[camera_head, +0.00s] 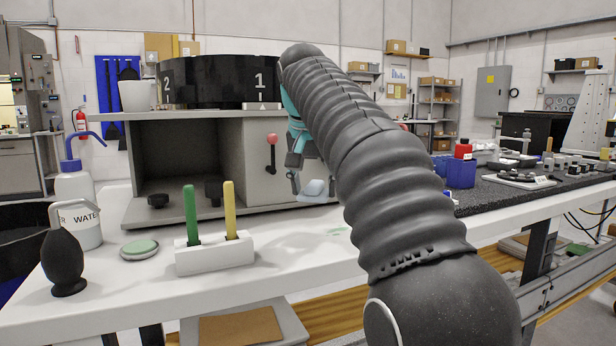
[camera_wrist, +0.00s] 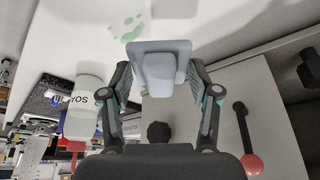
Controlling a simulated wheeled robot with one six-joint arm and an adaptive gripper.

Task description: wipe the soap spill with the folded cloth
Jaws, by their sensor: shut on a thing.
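My gripper (camera_wrist: 161,72) is shut on the folded cloth (camera_wrist: 166,52), a pale blue-grey pad with a raised middle that sits between the fingertips. In the head view the cloth (camera_head: 317,190) shows small beside my arm, in front of the grey cabinet, and appears to be above the white bench. The soap spill (camera_head: 338,230) is a faint green patch on the bench, nearer the camera than the cloth. In the wrist view the spill (camera_wrist: 127,28) is green blotches just beyond the cloth, apart from it in the picture. My arm hides part of the bench.
The grey cabinet (camera_head: 250,160) with a red-knobbed lever (camera_head: 271,140) stands behind the cloth. A white holder (camera_head: 215,255) with green and yellow sticks, a round green-topped tin (camera_head: 139,249) and a water bottle (camera_head: 77,205) stand left. A white bottle (camera_wrist: 82,108) stands near my gripper.

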